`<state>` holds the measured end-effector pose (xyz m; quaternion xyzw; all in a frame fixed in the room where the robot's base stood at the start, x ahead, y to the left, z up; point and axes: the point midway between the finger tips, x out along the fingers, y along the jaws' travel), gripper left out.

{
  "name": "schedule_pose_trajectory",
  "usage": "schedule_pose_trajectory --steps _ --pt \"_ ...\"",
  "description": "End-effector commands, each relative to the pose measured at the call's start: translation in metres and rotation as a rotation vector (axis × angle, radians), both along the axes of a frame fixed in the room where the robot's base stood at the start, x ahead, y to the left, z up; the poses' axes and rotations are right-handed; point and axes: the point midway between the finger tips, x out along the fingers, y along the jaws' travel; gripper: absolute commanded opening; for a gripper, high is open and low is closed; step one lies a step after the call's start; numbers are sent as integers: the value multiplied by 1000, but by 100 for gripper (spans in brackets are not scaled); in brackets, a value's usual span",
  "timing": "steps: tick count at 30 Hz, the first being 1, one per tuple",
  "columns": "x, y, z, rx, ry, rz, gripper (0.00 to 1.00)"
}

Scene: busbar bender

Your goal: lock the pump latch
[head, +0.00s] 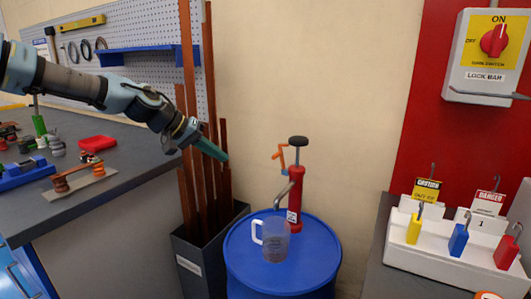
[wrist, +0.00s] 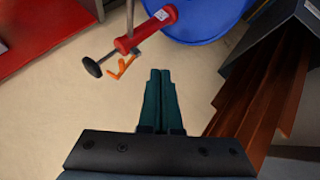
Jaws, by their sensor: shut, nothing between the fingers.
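The red hand pump (head: 295,193) stands upright on the blue drum (head: 250,250), with a black knob (head: 298,141) on top and a bent grey spout. The orange latch (head: 282,156) sticks out on the left near the pump's top. In the wrist view the pump (wrist: 150,25) and the orange latch (wrist: 121,68) show ahead and left of the fingers. My gripper (head: 226,157) is shut and empty, to the left of the latch and apart from it. Its closed fingers (wrist: 160,75) also show in the wrist view. Whether the latch is engaged I cannot tell.
A clear measuring jug (head: 274,242) stands on the drum under the spout. A grey bin (head: 205,265) with tall copper bars (head: 207,100) stands left of the drum, close to my gripper. A workbench (head: 110,180) is at left; a white padlock rack (head: 450,255) is at right.

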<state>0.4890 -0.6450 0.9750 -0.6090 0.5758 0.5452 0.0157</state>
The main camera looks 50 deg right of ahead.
Motion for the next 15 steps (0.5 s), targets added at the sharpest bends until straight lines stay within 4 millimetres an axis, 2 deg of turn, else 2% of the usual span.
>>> schedule_pose_trajectory --steps 1,3,6,10,15 --pt "2 -16 17 -67 25 -6 0" --pt "5 -31 40 -139 46 -13 0" --pt "8 -42 62 -203 66 -15 0" --pt "8 -49 69 -228 74 -16 0" --pt "-1 -67 59 -226 74 -20 0"
